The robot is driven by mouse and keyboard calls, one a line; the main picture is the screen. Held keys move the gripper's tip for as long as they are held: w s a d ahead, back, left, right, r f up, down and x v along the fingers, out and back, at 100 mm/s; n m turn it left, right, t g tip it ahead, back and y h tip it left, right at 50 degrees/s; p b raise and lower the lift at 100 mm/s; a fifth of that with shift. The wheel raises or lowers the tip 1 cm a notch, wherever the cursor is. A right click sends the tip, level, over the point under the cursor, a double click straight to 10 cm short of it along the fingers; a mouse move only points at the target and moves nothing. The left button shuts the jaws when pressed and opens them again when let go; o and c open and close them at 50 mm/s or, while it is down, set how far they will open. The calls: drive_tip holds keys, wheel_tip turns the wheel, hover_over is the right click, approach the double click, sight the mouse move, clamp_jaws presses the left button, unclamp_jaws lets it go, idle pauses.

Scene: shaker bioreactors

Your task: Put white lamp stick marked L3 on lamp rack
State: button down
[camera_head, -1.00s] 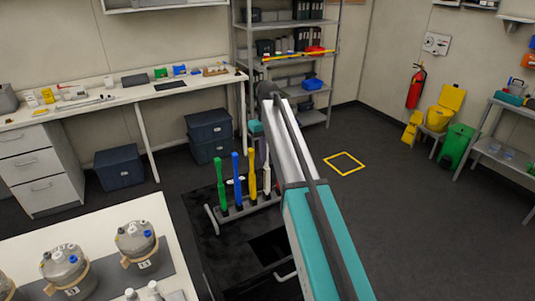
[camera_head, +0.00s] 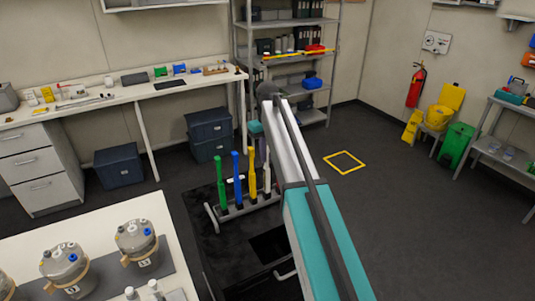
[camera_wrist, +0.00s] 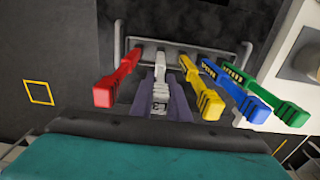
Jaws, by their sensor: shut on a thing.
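The lamp rack (camera_head: 240,205) is a grey frame on the dark platform and also shows in the wrist view (camera_wrist: 205,47). A white lamp stick (camera_wrist: 161,72) stands in line with the other sticks at the rack. My gripper (camera_wrist: 160,98) is shut on its near end, with the purple-grey fingers on both sides. I cannot read its mark. In the head view the white stick (camera_head: 267,167) is partly hidden by my arm. Green (camera_head: 221,182), blue (camera_head: 236,180) and yellow (camera_head: 252,175) sticks stand upright to its left. A red stick (camera_wrist: 117,80) shows in the wrist view.
The red and yellow sticks stand close on both sides of my gripper. A white table with several bioreactors (camera_head: 137,240) is at the front left. Dark blue boxes (camera_head: 209,133) stand behind the rack. The floor on the right is clear around a yellow square (camera_head: 344,162).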

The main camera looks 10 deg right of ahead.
drive_tip(key=c, duration=1.6)
unclamp_jaws()
drive_tip(key=shift+r, duration=0.1)
wheel_tip(320, 180, up, 14)
drive_tip(key=p, duration=0.4)
drive_tip(key=shift+s+f, duration=0.15)
drive_tip(key=shift+f, duration=0.05)
